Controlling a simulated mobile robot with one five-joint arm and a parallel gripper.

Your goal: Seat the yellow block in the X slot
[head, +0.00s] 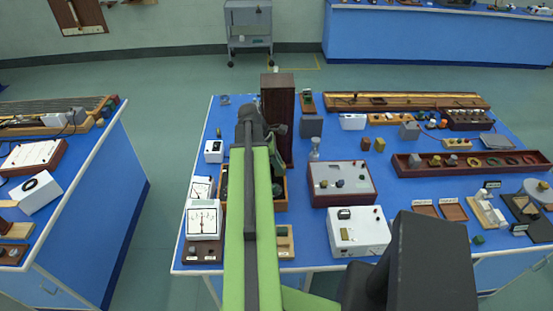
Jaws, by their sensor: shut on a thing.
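My gripper (252,118) is at the far end of my green arm, over the left part of the near blue bench, just left of a tall dark red box (278,118). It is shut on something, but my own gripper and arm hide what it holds. I cannot pick out the yellow block for sure. I cannot make out the X slot; the small labels are too small to read.
The bench (230,103) holds a dark red instrument box (325,197), a white meter box (345,243), a white gauge (204,231) and a long red tray (400,172) of small parts. A second bench (115,170) stands left, across an open floor aisle (165,130).

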